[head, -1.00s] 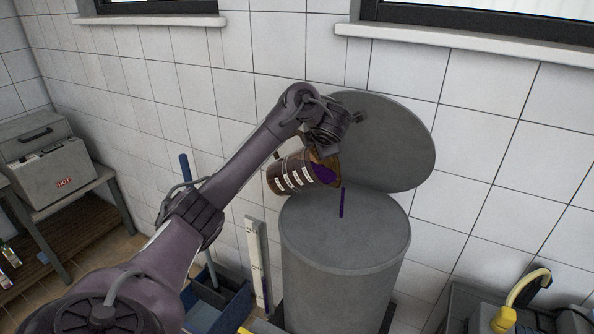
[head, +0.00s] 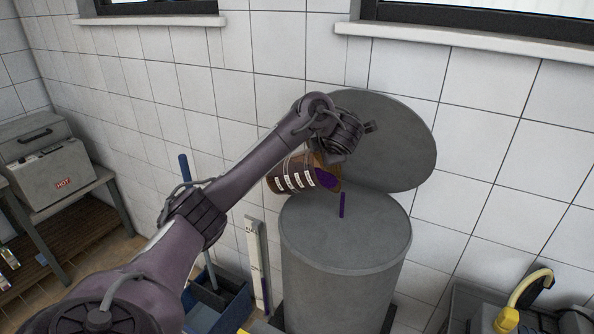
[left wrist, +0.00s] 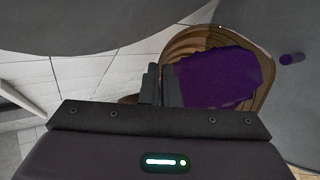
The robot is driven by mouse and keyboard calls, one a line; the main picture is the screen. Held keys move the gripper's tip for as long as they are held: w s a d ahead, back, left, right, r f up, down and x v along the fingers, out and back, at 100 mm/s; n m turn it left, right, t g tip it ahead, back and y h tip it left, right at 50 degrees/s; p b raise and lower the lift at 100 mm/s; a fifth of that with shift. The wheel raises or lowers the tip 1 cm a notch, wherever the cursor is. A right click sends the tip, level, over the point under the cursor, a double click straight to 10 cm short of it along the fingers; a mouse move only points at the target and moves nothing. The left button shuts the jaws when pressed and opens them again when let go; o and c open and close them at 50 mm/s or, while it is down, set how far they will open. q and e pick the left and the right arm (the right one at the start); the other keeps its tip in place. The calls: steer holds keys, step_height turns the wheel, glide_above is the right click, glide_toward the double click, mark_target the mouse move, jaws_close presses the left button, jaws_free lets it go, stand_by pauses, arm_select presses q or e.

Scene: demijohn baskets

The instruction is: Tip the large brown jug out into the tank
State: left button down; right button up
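The large brown jug (head: 299,178) hangs tilted above the left side of the tank (head: 345,240), its mouth facing right and down. Purple liquid (head: 327,178) shows at its mouth. A short purple streak (head: 342,205) stands in the air over the tank top. My left gripper (head: 322,157) is at the jug's upper side; its fingertips are largely hidden in the head view. In the left wrist view its fingers (left wrist: 161,84) are close together against the jug (left wrist: 200,42), apparently holding it; the handle is not clear. My right gripper is not in view.
A round grey lid (head: 390,140) stands raised behind the tank, near the tiled wall. A white marked gauge strip (head: 257,262) and a blue bin (head: 222,300) are left of the tank. A box marked HOT (head: 55,178) sits far left. A yellow-handled item (head: 520,295) is lower right.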

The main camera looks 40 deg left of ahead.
arm_select(q)
steer(key=shift+w+d, duration=0.1)
steer(key=shift+d, duration=0.25)
steer(key=shift+f+y+b, duration=0.1)
steer(key=shift+y+b, duration=0.2)
steer(key=shift+w+d+f+m+y+b, duration=0.1)
steer(key=shift+d+f+m+y+b, duration=0.35)
steer(key=shift+d+f+b, duration=0.25)
stand_by(0.4)
steer(key=shift+w+d+f+m+y+b, duration=0.2)
steer(key=shift+d+f+y+b, duration=0.25)
steer(key=shift+d+f+b, duration=0.35)
steer(key=shift+a, duration=0.15)
